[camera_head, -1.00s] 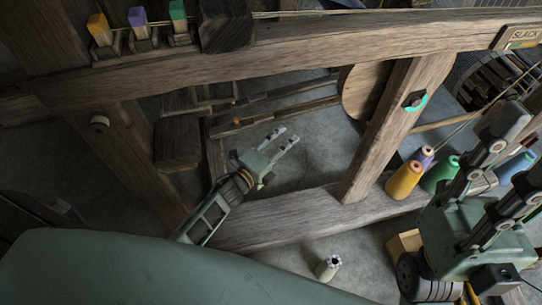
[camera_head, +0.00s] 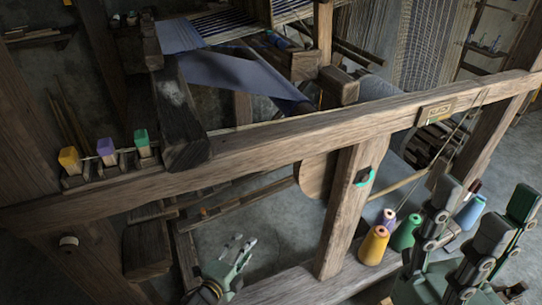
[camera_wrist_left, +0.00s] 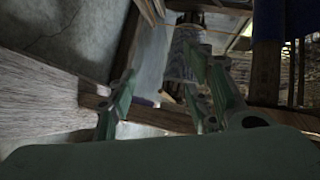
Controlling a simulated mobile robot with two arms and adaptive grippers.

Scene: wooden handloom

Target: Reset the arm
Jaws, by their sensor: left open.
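My left gripper (camera_head: 242,244) is at the lower middle of the head view, low in the loom frame and below the long wooden beam (camera_head: 260,150). Its fingers are apart with nothing between them. In the left wrist view the two fingers (camera_wrist_left: 160,75) stand apart, with timber and grey floor beyond. My right gripper (camera_head: 483,200) is at the lower right of the head view, close to the camera. Its fingers point up and stand apart, with nothing seen between them. Its lower part is cut off by the frame edge.
A yellow spool (camera_head: 373,246), a green spool (camera_head: 405,233) and a blue spool (camera_head: 468,212) stand near my right gripper. An upright post (camera_head: 345,215) stands between the grippers. Yellow (camera_head: 69,159), purple (camera_head: 106,150) and green (camera_head: 141,141) blocks sit along the beam's left end.

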